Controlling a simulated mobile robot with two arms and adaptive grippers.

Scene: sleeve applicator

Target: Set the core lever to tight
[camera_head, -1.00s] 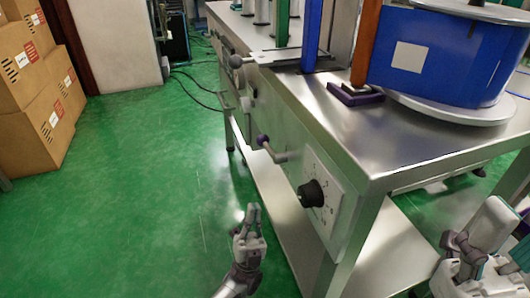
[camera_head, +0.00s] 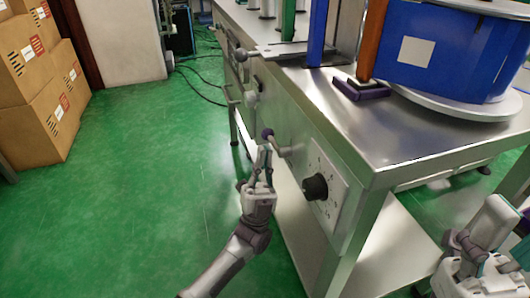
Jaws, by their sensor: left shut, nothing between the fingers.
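A small lever with a dark purple ball knob (camera_head: 267,133) and a grey arm (camera_head: 283,152) sticks out from the front panel of the steel machine table (camera_head: 335,112). No readable label shows which lever is the core lever. My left gripper (camera_head: 264,152) is shut and empty, fingers pointing up, just below the knob. It overlaps the lever's lower left side in the picture; I cannot tell whether it touches. My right gripper (camera_head: 480,240) is at the lower right corner, away from the lever, its fingers not clear.
A black dial (camera_head: 315,187) on a white plate sits right of the lever. Grey ball-ended levers (camera_head: 241,54) are farther along the panel. A blue roll (camera_head: 440,55) stands on the table top. Cardboard boxes (camera_head: 28,120) are at left. The green floor (camera_head: 130,210) between is clear.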

